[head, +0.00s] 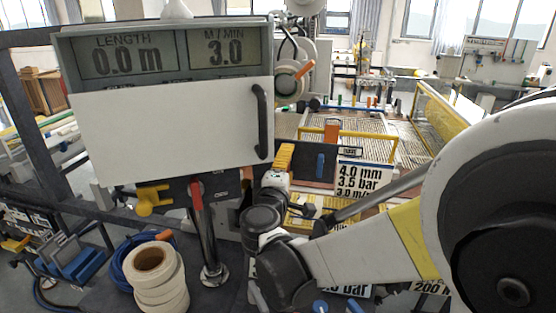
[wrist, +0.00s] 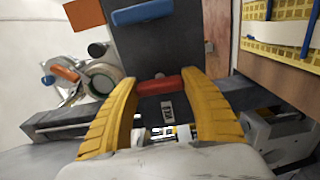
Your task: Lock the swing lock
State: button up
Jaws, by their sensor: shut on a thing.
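A short red handle (wrist: 160,85), which looks like the swing lock's grip, lies crosswise between the yellow fingers of my gripper (wrist: 163,80) in the wrist view. The fingers are on either side of it, near its two ends, and are shut on it. It sits on a dark grey block with a small white label (wrist: 168,109), too blurred to read. In the head view my gripper (head: 283,160) is just right of the white display cabinet, and the red handle is hidden there.
A blue handle (wrist: 142,12) on a dark plate is just beyond the fingers. An orange lever (wrist: 62,73) on a round fitting is to the left. The white cabinet door (head: 172,130) is close left of my arm. Tape rolls (head: 157,275) stand at lower left.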

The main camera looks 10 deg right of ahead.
jog(key=o, duration=1.2)
jog(key=shift+c, duration=0.2)
jog(key=v, duration=1.2)
jog(key=shift+d, duration=0.1)
